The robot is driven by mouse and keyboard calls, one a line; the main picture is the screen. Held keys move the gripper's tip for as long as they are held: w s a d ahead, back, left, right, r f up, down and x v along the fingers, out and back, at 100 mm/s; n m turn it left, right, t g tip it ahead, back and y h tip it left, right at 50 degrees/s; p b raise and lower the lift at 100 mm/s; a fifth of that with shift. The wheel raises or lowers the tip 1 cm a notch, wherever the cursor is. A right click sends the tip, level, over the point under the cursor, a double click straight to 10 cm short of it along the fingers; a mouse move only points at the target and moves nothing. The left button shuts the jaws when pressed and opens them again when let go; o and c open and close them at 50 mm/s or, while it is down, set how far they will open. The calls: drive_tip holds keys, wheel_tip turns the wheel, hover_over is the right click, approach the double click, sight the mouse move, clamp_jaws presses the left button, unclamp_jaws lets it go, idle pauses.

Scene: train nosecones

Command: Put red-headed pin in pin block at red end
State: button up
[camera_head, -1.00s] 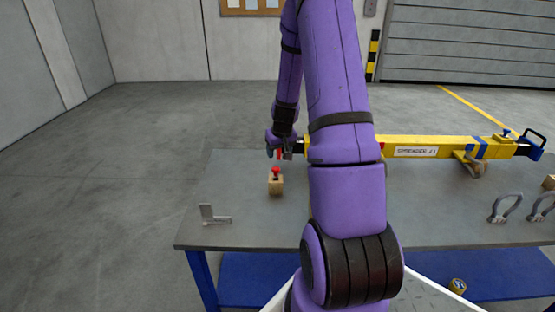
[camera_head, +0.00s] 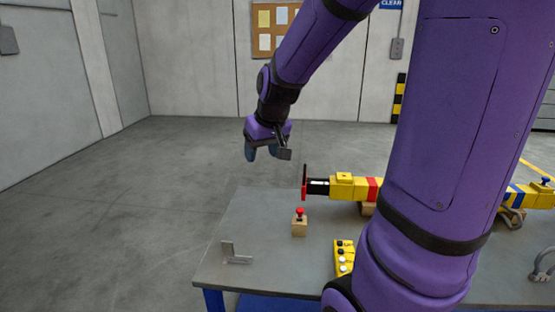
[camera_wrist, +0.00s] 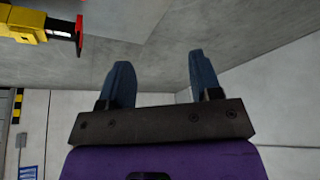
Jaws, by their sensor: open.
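The red-headed pin (camera_head: 300,212) stands upright in a small wooden pin block (camera_head: 299,229) on the table, its red head on top. My gripper (camera_head: 262,153) is raised above and left of the block, over the table's far left side. It is open and empty; the wrist view shows its two blue fingers (camera_wrist: 161,80) apart with nothing between them. The yellow spreader beam (camera_head: 345,187) lies on the table with a red-edged black end (camera_head: 305,184) near the block. That end also shows at the wrist view's upper left.
A metal angle bracket (camera_head: 234,255) stands at the table's (camera_head: 218,272) front left. A yellow box with buttons (camera_head: 344,258) lies right of the block. My arm hides much of the right side. The table's left part is largely clear.

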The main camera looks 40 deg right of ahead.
drive_tip(key=s+a+r+n, duration=0.1)
drive_tip(key=s+a+r, duration=0.2)
drive_tip(key=s, duration=0.6)
drive_tip(key=s+a+r+n, duration=0.1)
drive_tip(key=s+a+r, duration=0.3)
drive_tip(key=s+a, duration=0.4)
drive_tip(key=shift+s+a+t+y, duration=0.3)
drive_tip(key=shift+s+t, duration=0.1)
drive_tip(key=shift+s, duration=0.1)
drive_tip(key=shift+r, duration=0.1)
